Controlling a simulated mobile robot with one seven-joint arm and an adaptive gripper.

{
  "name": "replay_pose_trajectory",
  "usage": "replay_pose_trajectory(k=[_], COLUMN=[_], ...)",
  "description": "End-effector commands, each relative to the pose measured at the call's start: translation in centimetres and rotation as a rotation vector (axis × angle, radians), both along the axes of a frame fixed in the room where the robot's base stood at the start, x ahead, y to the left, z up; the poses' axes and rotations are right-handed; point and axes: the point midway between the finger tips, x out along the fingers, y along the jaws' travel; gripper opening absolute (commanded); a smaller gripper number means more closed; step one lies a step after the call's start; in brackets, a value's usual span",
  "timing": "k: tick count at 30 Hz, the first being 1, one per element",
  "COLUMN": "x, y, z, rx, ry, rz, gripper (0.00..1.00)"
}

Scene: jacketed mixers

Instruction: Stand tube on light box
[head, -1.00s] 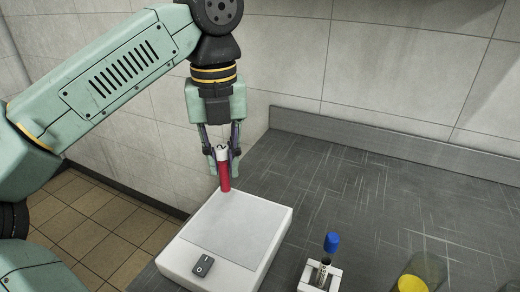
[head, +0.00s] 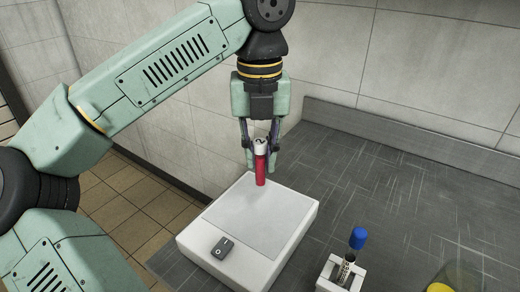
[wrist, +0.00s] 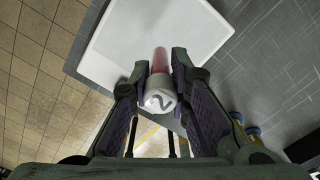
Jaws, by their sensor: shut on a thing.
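My gripper (head: 261,152) is shut on a red tube (head: 261,171) with a white cap. The tube hangs upright below the fingers. The cap shows a dark "2" in the wrist view, where the tube (wrist: 160,61) sits between the two fingers. The white light box (head: 279,250) lies on the bench, with a pale grey top panel (head: 245,217) and a dark switch (head: 222,248) at its front. In the head view the tube's lower end appears over the far part of the panel. I cannot tell whether it touches the panel.
A yellow container (head: 440,287) is at the bottom right. The dark bench (head: 420,200) between them and the wall is clear.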

Motion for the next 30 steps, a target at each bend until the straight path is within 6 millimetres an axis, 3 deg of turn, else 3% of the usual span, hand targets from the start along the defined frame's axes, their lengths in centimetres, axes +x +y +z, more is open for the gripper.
replay_pose_trajectory(k=[30], x=[0.0], y=[0.0], z=[-5.3], rx=[0.0], ry=[0.0], rz=[0.0], gripper=[0.0])
